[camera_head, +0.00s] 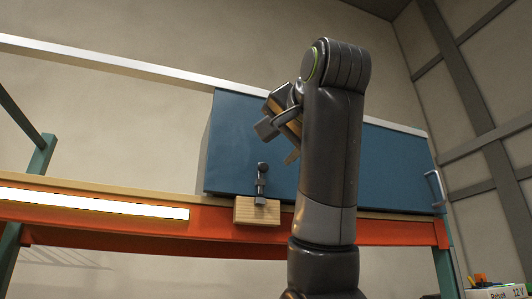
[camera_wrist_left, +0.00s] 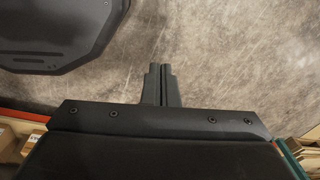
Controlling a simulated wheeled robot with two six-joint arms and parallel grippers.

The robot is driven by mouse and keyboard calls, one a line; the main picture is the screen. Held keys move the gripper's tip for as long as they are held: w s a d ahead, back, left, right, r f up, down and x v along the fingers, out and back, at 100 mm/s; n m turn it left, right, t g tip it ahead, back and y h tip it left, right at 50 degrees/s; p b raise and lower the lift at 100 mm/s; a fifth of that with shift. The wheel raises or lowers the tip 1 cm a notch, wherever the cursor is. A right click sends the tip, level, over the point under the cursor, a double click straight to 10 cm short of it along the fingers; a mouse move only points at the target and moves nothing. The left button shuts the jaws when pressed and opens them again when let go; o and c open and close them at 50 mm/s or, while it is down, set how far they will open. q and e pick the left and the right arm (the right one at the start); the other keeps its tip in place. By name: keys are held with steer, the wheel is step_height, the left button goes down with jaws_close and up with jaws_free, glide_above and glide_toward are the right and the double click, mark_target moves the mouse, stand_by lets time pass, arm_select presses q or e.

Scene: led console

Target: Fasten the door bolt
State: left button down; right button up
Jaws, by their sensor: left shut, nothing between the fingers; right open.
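The door bolt (camera_head: 261,182) is a small dark metal piece with a round knob at its top, upright low on the blue door (camera_head: 236,145). Its lower end meets a pale wooden block (camera_head: 244,213) at the shelf edge; I cannot tell whether it enters the block. My right gripper (camera_head: 280,138) is open, above and slightly right of the bolt, apart from it. My right arm hides part of the door. My left gripper (camera_wrist_left: 161,70) is shut and empty in the left wrist view, above a grey floor. It does not show in the head view.
The door is on a shelf with an orange beam (camera_head: 390,232) and a lit white strip (camera_head: 92,204) at left. A pale handle (camera_head: 436,190) is at the door's right end. A labelled box (camera_head: 500,293) is at lower right. The space left of the door is clear.

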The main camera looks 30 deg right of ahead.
mark_target(263, 167)
steer(key=p+x, duration=0.4)
steer(key=x, duration=0.5)
steer(key=shift+w+d, duration=0.1)
steer(key=shift+w, duration=0.15)
arm_select(q)
steer(key=r, duration=0.1)
steer(key=w+r, duration=0.1)
steer(key=r, duration=0.3)
steer(key=shift+w+d, duration=0.15)
steer(key=shift+d, duration=0.1)
arm_select(e)
jaws_close()
